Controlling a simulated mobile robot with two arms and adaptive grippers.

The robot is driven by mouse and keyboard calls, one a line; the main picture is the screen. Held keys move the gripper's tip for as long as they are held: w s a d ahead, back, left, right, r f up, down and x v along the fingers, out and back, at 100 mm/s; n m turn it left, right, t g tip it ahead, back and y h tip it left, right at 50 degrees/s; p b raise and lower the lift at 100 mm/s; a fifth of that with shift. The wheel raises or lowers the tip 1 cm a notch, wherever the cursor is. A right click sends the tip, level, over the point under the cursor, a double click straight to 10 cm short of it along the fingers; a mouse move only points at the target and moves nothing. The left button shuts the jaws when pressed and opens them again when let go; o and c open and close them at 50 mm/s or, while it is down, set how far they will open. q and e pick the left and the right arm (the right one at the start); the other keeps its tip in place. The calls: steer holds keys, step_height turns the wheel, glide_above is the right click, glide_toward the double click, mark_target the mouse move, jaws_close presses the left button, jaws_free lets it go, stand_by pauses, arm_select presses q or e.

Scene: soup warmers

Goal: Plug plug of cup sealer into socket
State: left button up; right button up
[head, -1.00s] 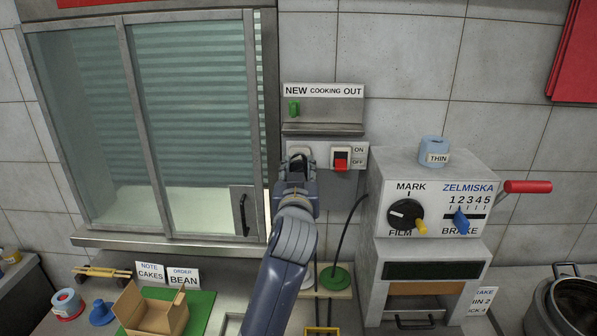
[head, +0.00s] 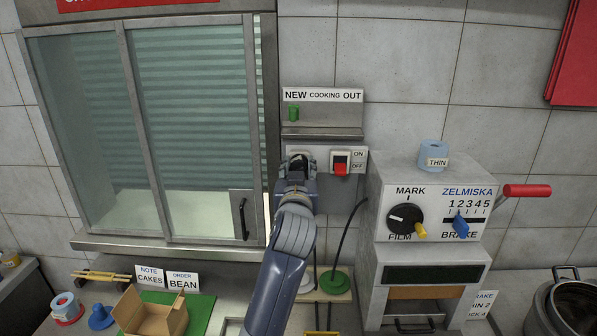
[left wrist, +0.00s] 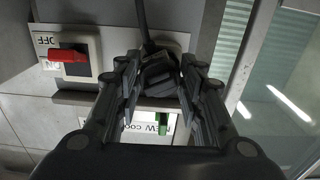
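The cup sealer (head: 432,205), a grey box marked ZELMISKA, stands right of the wall socket. The socket plate (head: 320,154) is on the wall under a small shelf, beside a red switch (head: 341,163). My left gripper (head: 297,168) is at the socket and hides most of it. In the left wrist view the black plug (left wrist: 158,76) sits against the pale socket plate, its cable (left wrist: 146,22) leading to the top edge. The fingers (left wrist: 160,88) stand apart on both sides of the plug, seemingly with small gaps. How deep the plug sits is hidden. My right gripper is out of view.
A glass-fronted cabinet (head: 150,130) is close on the left. The shelf with a green piece (head: 293,112) is just above the socket. A dark cable (head: 350,225) hangs between the socket area and the sealer. A green disc (head: 335,281) lies below.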

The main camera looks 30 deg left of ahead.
arm_select(q)
steer(key=shift+o, duration=1.2)
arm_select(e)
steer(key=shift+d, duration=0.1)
arm_select(q)
steer(key=v, duration=1.2)
steer(key=shift+a, duration=0.1)
